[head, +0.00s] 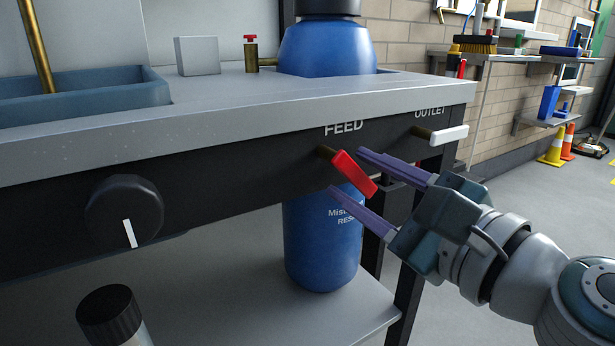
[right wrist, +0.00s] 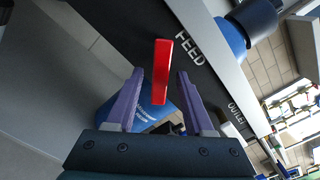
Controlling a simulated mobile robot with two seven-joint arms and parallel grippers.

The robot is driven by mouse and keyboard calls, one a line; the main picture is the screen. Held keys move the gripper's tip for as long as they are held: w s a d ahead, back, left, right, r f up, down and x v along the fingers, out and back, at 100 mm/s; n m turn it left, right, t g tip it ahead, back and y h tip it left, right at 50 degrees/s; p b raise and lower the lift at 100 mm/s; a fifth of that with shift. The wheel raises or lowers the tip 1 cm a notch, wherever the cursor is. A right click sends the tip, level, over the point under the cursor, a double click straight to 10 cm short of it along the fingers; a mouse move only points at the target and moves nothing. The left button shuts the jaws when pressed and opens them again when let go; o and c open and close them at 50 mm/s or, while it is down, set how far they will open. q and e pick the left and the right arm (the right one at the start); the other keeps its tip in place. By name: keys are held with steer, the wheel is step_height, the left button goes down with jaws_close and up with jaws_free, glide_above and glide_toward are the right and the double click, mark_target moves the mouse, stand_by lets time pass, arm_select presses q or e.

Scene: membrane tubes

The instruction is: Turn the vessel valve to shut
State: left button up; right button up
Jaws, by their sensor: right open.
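A red lever handle (head: 356,176) on a brass stem sits under the FEED label on the dark front panel (head: 240,185). It slants down to the right in the head view. My right gripper (head: 347,170) is open, with one purple finger on either side of the red lever. In the right wrist view the red lever (right wrist: 161,75) stands between the two fingertips, with gaps on both sides. A white lever handle (head: 449,134) under the OUTLET label lies near level. A blue vessel (head: 325,240) stands behind the panel. My left gripper is not in view.
A black knob (head: 125,210) with a white mark is on the panel at left. The grey bench top (head: 225,95) carries a blue-grey tray (head: 85,100), a grey block (head: 197,57) and a small red-topped brass valve (head: 251,52). A black-capped bottle (head: 108,312) stands below the panel.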

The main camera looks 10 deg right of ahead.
jaws_close()
stand_by(0.5)
